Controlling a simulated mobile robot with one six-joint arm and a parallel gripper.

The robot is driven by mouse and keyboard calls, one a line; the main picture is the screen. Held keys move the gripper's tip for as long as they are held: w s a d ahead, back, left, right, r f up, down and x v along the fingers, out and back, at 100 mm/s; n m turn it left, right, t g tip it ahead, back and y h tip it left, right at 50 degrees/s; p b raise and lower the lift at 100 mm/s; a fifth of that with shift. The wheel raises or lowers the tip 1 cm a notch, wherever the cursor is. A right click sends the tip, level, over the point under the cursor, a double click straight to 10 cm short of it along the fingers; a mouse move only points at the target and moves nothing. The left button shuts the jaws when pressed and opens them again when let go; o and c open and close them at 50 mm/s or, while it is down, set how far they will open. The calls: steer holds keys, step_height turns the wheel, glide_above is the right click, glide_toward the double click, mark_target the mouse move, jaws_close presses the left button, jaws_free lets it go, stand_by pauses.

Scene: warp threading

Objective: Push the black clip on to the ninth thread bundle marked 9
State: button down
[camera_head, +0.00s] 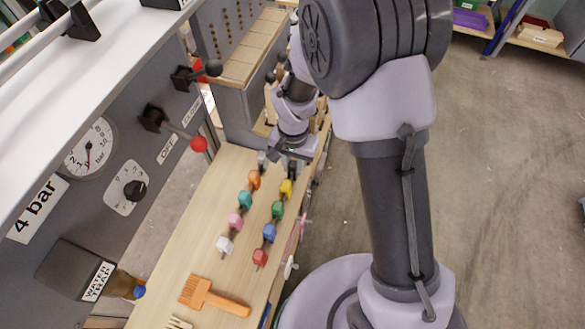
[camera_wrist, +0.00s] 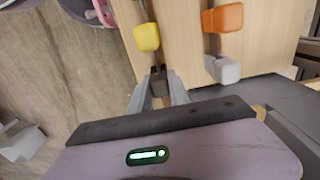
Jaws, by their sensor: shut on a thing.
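My gripper (camera_wrist: 158,93) is shut on the black clip (camera_wrist: 158,82), a small dark piece between its fingertips in the wrist view. The clip is at the far end of a row on the wooden table, just beyond the yellow clip (camera_wrist: 147,38). I cannot tell whether it touches the table. In the head view my gripper (camera_head: 290,157) is above the table's far end, near the yellow clip (camera_head: 286,188). No thread bundle or number 9 can be made out.
Orange (camera_head: 254,180), teal (camera_head: 245,201), green (camera_head: 277,210) and other coloured clips stand in two rows. A grey clip (camera_wrist: 222,68) is beside my gripper. An orange brush (camera_head: 212,296) lies nearer on the table (camera_head: 185,245). A grey machine panel (camera_head: 95,200) borders the left.

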mark_target(293, 164)
steer(key=shift+r+p, duration=2.15)
steer(key=shift+r, duration=0.85)
